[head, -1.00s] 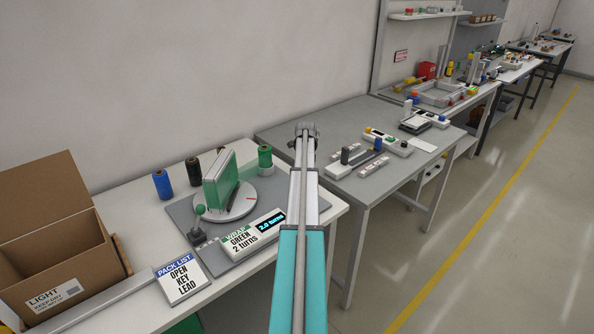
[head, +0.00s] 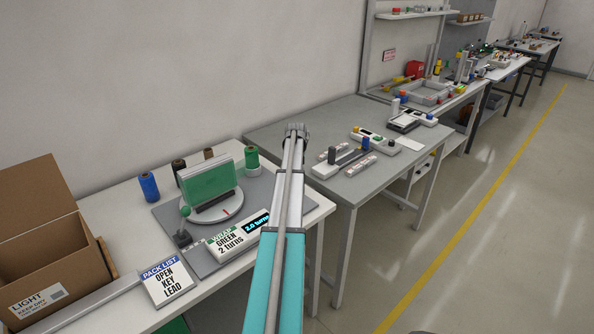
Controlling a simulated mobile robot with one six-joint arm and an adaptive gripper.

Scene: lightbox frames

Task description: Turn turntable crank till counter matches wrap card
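The turntable (head: 235,212) is a light grey disc with a red mark, on a grey base plate. An upright green panel (head: 212,179) stands on it. A green ball knob (head: 185,211) and a dark crank mount (head: 182,238) sit at its left front. The counter (head: 256,222) reads 2.0 turns in blue. Beside it, the wrap card (head: 229,242) says WRAP GREEN 2 turns. My gripper (head: 296,128) is at the far end of my extended arm, right of the turntable and clear of the crank. Its fingers are too small to make out.
Blue (head: 149,186), dark, brown and green (head: 252,160) spools stand behind the turntable. A pack list card (head: 167,283) and an open cardboard box (head: 45,265) are at left. A grey table (head: 345,190) with small devices adjoins at right. The floor beyond is clear.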

